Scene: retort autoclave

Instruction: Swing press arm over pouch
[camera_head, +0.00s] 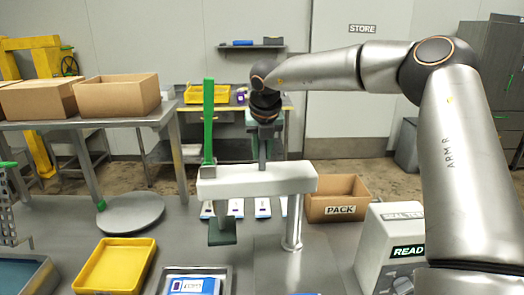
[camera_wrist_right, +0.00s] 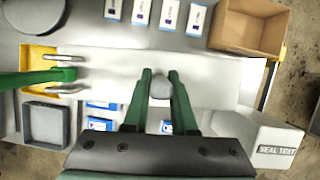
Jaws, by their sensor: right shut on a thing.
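The white press arm (camera_head: 257,182) is a level beam on a metal post (camera_head: 293,232) at its right end. A green lever (camera_head: 208,120) stands up at its left end, and a dark green press foot (camera_head: 222,232) hangs below that end. My right gripper (camera_head: 263,140) is above the beam. In the right wrist view its green fingers (camera_wrist_right: 161,88) are closed around a grey round knob (camera_wrist_right: 160,92) on the beam. A blue and white pouch (camera_head: 190,286) lies in a grey tray (camera_head: 228,280) at the bottom edge, nearer than the foot. My left gripper is out of view.
A seal tester (camera_head: 385,250) stands right of the post. An open PACK box (camera_head: 335,205) is behind it. A yellow tray (camera_head: 115,268) and a round grey plate (camera_head: 130,213) lie to the left. Several pouches (camera_head: 236,208) lie behind the beam.

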